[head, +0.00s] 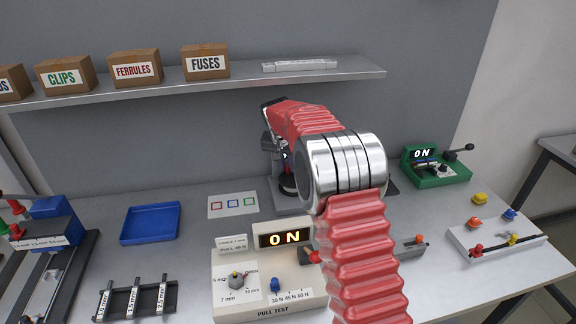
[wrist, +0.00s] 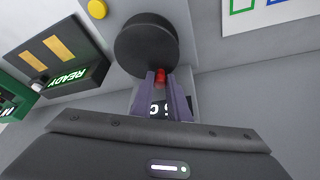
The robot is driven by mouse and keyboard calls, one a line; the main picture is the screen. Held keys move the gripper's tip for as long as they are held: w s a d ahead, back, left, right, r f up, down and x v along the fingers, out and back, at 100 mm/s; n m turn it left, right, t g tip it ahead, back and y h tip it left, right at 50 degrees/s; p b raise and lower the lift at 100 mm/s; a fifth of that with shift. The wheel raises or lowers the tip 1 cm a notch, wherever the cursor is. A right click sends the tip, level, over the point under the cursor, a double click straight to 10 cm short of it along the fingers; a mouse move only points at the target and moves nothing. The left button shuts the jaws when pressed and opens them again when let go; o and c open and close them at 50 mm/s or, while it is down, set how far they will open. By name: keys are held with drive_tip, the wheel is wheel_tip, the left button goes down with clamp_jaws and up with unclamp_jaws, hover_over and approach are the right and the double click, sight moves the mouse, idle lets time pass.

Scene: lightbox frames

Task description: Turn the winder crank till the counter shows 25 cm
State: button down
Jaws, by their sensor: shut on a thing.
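The winder (head: 280,194) stands at the back middle of the bench in the head view, mostly hidden behind my red arm. In the wrist view its black round disc (wrist: 143,46) fills the upper middle, with a small red crank knob (wrist: 160,77) at its lower edge. My gripper (wrist: 164,80) is shut on this red knob, one finger on each side. A dark counter display (wrist: 160,108) shows between the fingers. White characters show in part, and I cannot read the full number.
A yellow button (wrist: 97,9) and a green READY display (wrist: 70,76) lie left in the wrist view. In the head view, the pull test box (head: 240,306) stands in front, a blue tray (head: 151,239) left, a green device (head: 437,180) right. A shelf (head: 345,74) with boxes runs above.

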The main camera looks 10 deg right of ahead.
drive_tip(key=c, duration=1.7)
unclamp_jaws()
drive_tip(key=shift+a+r, duration=0.1)
drive_tip(key=shift+r, duration=0.15)
drive_tip(key=v, duration=0.2)
drive_tip(key=shift+s+a+r, duration=0.15)
drive_tip(key=shift+s+r, duration=0.1)
drive_tip(key=shift+s, duration=0.05)
drive_tip(key=s+a, duration=0.1)
drive_tip(key=s, duration=0.2)
drive_tip(key=s+a, duration=0.2)
drive_tip(key=s, duration=0.2)
drive_tip(key=s+a, duration=0.2)
drive_tip(key=s, duration=0.1)
drive_tip(key=shift+s+a+f, duration=0.1)
drive_tip(key=shift+s+a, duration=0.05)
drive_tip(key=shift+s, duration=0.05)
